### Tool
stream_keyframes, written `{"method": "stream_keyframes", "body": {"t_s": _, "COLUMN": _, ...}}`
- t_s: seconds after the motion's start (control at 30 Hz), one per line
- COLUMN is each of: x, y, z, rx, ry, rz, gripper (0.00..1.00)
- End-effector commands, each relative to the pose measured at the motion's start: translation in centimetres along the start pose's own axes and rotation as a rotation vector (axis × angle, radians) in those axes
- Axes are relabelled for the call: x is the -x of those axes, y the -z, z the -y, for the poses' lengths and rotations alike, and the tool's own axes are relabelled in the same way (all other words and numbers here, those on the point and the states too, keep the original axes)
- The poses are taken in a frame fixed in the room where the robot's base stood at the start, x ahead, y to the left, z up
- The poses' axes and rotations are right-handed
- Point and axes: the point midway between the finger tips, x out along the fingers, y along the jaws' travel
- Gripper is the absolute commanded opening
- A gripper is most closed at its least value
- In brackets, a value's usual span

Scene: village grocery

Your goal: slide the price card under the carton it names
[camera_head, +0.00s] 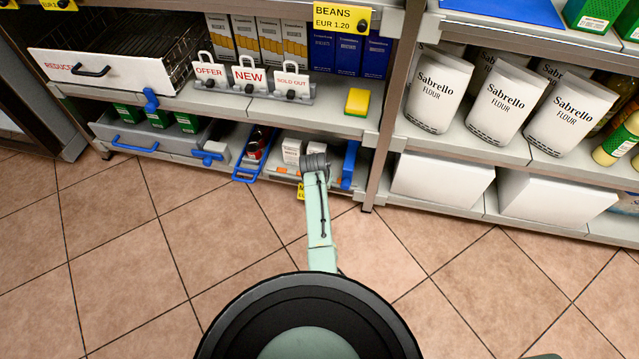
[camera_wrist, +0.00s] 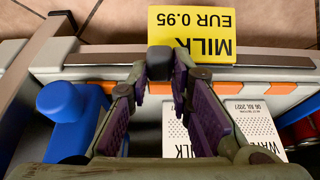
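The yellow price card (camera_wrist: 205,30) reads "MILK EUR 0.95", upside down in the wrist view. It sits at the front edge of the low shelf and has a black knob at its left end there. In the head view only a yellow sliver of the card (camera_head: 301,191) shows beside my arm. My gripper (camera_wrist: 160,78) has its fingertips on both sides of the knob and appears closed on it. A white carton marked MILK (camera_wrist: 186,138) stands behind the edge, partly hidden by the fingers. A second white carton (camera_wrist: 258,125) has partly readable lettering starting "WA".
A blue divider (camera_wrist: 65,115) stands beside the MILK carton, left in the wrist view; the same divider (camera_head: 349,165) is right of my gripper in the head view. Orange strips (camera_wrist: 250,87) run along the shelf edge. A blue tray (camera_head: 250,160) lies left. A shelf post (camera_head: 385,120) stands right.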

Motion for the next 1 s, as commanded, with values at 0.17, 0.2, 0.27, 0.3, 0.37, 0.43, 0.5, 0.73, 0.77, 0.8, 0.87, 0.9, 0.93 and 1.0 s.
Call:
{"method": "stream_keyframes", "body": {"t_s": 0.17, "x": 0.0, "y": 0.0, "z": 0.0, "rx": 0.001, "ry": 0.0, "rz": -0.001, "gripper": 0.31}}
{"method": "stream_keyframes", "body": {"t_s": 0.2, "x": 0.0, "y": 0.0, "z": 0.1, "rx": 0.001, "ry": 0.0, "rz": -0.001, "gripper": 0.34}}
{"method": "stream_keyframes", "body": {"t_s": 0.27, "x": 0.0, "y": 0.0, "z": 0.1, "rx": 0.001, "ry": 0.0, "rz": 0.0, "gripper": 0.38}}
{"method": "stream_keyframes", "body": {"t_s": 0.3, "x": 0.0, "y": 0.0, "z": 0.1, "rx": 0.0, "ry": 0.0, "rz": 0.0, "gripper": 0.4}}
{"method": "stream_keyframes", "body": {"t_s": 0.37, "x": 0.0, "y": 0.0, "z": 0.1, "rx": 0.0, "ry": 0.0, "rz": 0.0, "gripper": 0.4}}
{"method": "stream_keyframes", "body": {"t_s": 0.43, "x": 0.0, "y": 0.0, "z": 0.1, "rx": 0.0, "ry": 0.0, "rz": 0.0, "gripper": 0.4}}
{"method": "stream_keyframes", "body": {"t_s": 0.5, "x": 0.0, "y": 0.0, "z": 0.0, "rx": 0.0, "ry": 0.0, "rz": 0.0, "gripper": 0.4}}
{"method": "stream_keyframes", "body": {"t_s": 0.73, "x": 1.3, "y": 0.6, "z": 0.1, "rx": 0.0, "ry": 0.001, "rz": -0.003, "gripper": 0.4}}
{"method": "stream_keyframes", "body": {"t_s": 0.77, "x": 1.8, "y": 0.8, "z": 0.1, "rx": -0.001, "ry": 0.001, "rz": -0.003, "gripper": 0.4}}
{"method": "stream_keyframes", "body": {"t_s": 0.8, "x": 2.5, "y": 1.1, "z": 0.1, "rx": -0.001, "ry": 0.002, "rz": -0.004, "gripper": 0.4}}
{"method": "stream_keyframes", "body": {"t_s": 0.87, "x": 3.6, "y": 1.6, "z": 0.1, "rx": -0.001, "ry": 0.002, "rz": -0.005, "gripper": 0.4}}
{"method": "stream_keyframes", "body": {"t_s": 0.9, "x": 4.3, "y": 1.9, "z": 0.1, "rx": -0.001, "ry": 0.002, "rz": -0.004, "gripper": 0.4}}
{"method": "stream_keyframes", "body": {"t_s": 0.93, "x": 4.9, "y": 2.1, "z": 0.1, "rx": 0.0, "ry": 0.002, "rz": -0.005, "gripper": 0.4}}
{"method": "stream_keyframes", "body": {"t_s": 1.0, "x": 6.1, "y": 2.6, "z": 0.1, "rx": 0.0, "ry": 0.002, "rz": -0.004, "gripper": 0.4}}
